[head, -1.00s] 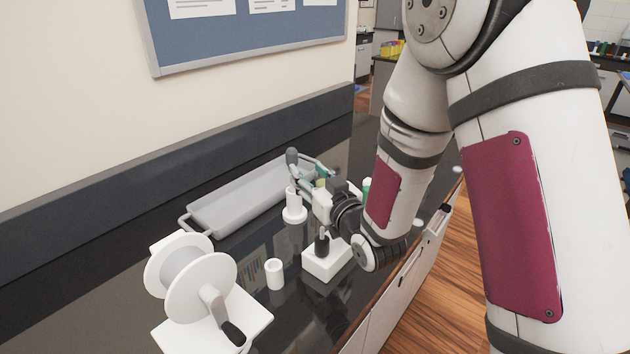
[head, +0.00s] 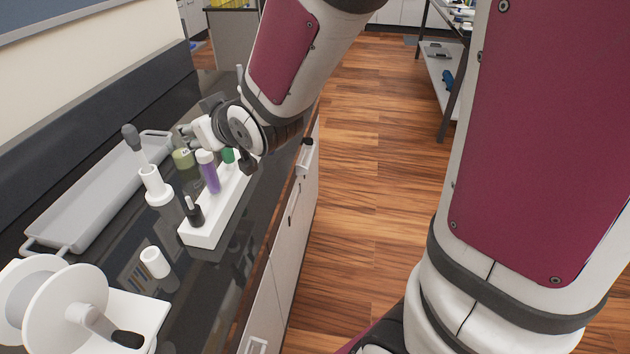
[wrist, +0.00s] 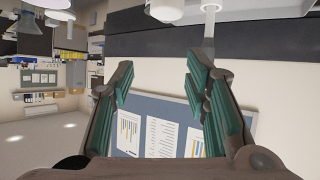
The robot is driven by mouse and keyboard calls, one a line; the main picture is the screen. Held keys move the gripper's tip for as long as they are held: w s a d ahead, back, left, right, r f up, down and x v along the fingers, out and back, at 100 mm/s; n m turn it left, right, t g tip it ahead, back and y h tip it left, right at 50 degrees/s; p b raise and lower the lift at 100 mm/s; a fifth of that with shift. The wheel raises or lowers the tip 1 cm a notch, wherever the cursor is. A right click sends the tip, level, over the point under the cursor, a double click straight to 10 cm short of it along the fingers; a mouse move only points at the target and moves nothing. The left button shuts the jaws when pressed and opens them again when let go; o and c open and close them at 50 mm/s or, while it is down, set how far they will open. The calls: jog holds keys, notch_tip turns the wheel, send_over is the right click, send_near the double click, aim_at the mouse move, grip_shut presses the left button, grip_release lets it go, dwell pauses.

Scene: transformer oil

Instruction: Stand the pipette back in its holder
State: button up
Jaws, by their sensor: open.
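The pipette, with its dark grey bulb (head: 131,137), stands in its white holder (head: 157,188) in the head view, leaning slightly left. Its lower part is hidden inside the holder. My gripper (head: 187,131) is right of and beyond the pipette, apart from it and with nothing seen in its grasp. In the wrist view my gripper (wrist: 160,88) has its green-padded fingers spread wide with only the wall and noticeboard between them. A white upright form at the top of that view may be the holder; I cannot tell for sure.
A green jar (head: 183,158) is below my gripper. A grey tray (head: 95,205), white cup (head: 155,262) and white spool (head: 65,305) lie left and in front.

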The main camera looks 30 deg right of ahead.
jog(key=s+d+r+m+g+h, duration=0.1)
jog(key=s+d+g, duration=0.2)
jog(key=s, duration=1.1)
jog(key=s+d+r+m+g+h, duration=0.1)
jog(key=s+d+r+g, duration=0.1)
jog(key=s, duration=1.2)
jog(key=d+g, duration=0.1)
jog(key=g, duration=0.1)
jog(key=shift+r+m+g, duration=0.3)
jog(key=shift+m+g, duration=0.1)
jog(key=shift+d, duration=0.15)
